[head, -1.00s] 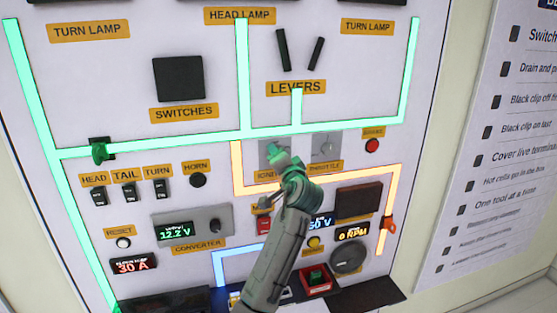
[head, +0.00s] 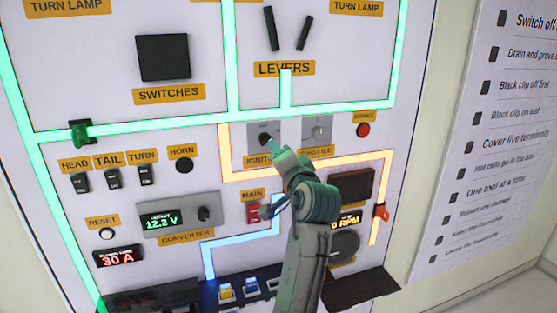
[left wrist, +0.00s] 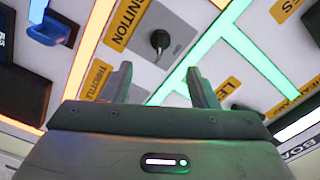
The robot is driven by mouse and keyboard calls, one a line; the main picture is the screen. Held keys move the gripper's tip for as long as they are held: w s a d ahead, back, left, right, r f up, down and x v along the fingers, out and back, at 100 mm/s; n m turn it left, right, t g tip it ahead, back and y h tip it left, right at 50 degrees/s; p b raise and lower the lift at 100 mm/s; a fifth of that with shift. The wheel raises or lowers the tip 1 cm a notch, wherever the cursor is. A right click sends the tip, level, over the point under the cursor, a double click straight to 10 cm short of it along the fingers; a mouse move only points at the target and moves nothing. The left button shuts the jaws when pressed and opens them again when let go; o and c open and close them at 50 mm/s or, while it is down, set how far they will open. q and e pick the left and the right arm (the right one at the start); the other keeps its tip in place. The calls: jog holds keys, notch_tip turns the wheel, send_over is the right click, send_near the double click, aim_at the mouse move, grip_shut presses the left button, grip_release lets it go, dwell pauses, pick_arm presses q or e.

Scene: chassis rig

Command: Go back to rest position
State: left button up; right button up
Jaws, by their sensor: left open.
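My left gripper (head: 277,150) is in front of the control panel (head: 190,70), just below and right of the ignition switch (head: 265,138). In the left wrist view the open jaws (left wrist: 160,80) have nothing between them. Beyond them the black ignition key switch (left wrist: 160,40) shows, apart from the fingers, between the IGNITION and LEVERS labels. The forearm hides part of the panel below the throttle, including some of the lower displays. My right gripper is in neither view.
A green clip (head: 80,134) sits on the green line at left and an orange clip (head: 381,211) at right. The red MAIN switch (head: 252,213) is close to my arm. A dark ledge (head: 360,288) juts out at the bottom. A checklist board (head: 490,130) stands at right.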

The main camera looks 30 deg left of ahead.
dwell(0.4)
pick_arm(q)
jog(key=s+f+g+h, duration=0.15)
jog(key=s+f, duration=0.25)
jog(key=f, duration=0.5)
jog(key=s+d+f+h, duration=0.1)
jog(key=s+f+h, duration=0.25)
jog(key=f, duration=0.65)
jog(key=s+f+g+h, duration=0.1)
jog(key=s+f+h, duration=0.1)
jog(key=s+f, duration=0.5)
jog(key=s+d+f+n+g+h, duration=0.1)
jog(key=s+d+f+g+h, duration=0.2)
jog(key=s+f, duration=0.65)
jog(key=s+d+f+g+h, duration=0.3)
jog(key=s+f, duration=0.3)
jog(key=s, duration=0.6)
notch_tip(320, 180, down, 34)
jog(key=a+f+b, duration=0.1)
jog(key=a+b, duration=0.2)
jog(key=b, duration=0.2)
jog(key=s+f+g+b, duration=0.1)
jog(key=s+f, duration=0.8)
jog(key=f, duration=0.2)
jog(key=s+f+g+b, duration=0.1)
jog(key=s+f+b, duration=0.1)
jog(key=s+f, duration=0.7)
notch_tip(320, 180, down, 3)
jog(key=shift+a+r+n, duration=0.2)
jog(key=shift+a+n, duration=0.2)
